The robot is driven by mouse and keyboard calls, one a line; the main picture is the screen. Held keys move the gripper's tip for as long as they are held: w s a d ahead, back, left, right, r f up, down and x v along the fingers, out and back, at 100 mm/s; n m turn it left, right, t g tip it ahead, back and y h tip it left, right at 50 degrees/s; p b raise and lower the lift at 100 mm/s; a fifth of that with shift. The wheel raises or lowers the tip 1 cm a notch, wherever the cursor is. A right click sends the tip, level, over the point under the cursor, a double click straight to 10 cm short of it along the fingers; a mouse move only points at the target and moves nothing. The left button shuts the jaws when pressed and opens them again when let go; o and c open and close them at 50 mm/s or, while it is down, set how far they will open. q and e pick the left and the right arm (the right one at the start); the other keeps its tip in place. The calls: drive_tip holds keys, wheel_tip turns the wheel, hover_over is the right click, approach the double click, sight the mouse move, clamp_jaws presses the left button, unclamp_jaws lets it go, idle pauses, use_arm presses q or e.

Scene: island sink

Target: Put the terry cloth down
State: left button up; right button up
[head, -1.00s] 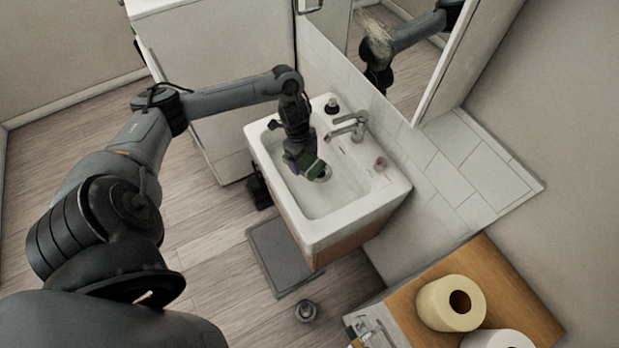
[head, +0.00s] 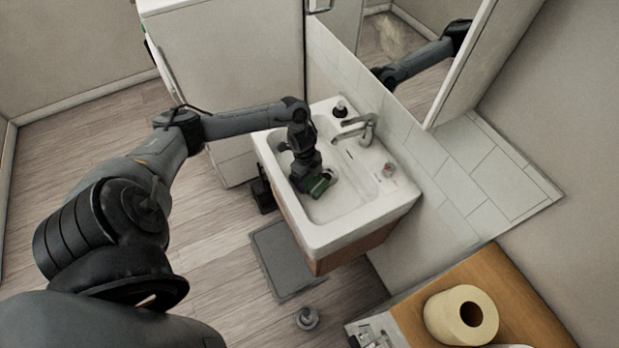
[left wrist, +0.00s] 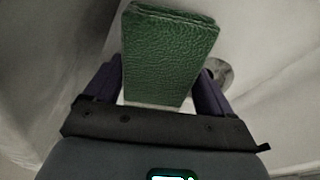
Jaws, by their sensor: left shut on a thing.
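The terry cloth is a green, folded, block-like piece with a textured face. It fills the upper middle of the left wrist view (left wrist: 165,58). My left gripper (head: 310,182) reaches down into the basin from the left. Its two purple fingers stand either side of the cloth in the left wrist view (left wrist: 155,90), shut on it. I cannot tell whether the cloth touches the basin floor. My right gripper is not in view.
The white sink (head: 350,222) has a chrome faucet (head: 358,128) at its back wall and a small dark-topped bottle (head: 341,108) on its rim. The drain (left wrist: 219,72) lies beside the cloth. A toilet paper roll (head: 460,315) stands on a wooden top at lower right. A grey mat (head: 285,262) lies on the floor.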

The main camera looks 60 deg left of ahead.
use_arm(q)
drive_tip(key=shift+f, duration=0.15)
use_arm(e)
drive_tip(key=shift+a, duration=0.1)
use_arm(q)
drive_tip(key=o, duration=0.8)
drive_tip(key=r, duration=0.4)
drive_tip(key=a+r+p, duration=0.1)
drive_tip(key=r, duration=0.3)
drive_tip(key=r+p, duration=0.1)
drive_tip(key=r, duration=0.3)
drive_tip(key=shift+s+a+r, duration=0.15)
drive_tip(key=shift+s+a, duration=0.15)
drive_tip(key=shift+a, duration=0.1)
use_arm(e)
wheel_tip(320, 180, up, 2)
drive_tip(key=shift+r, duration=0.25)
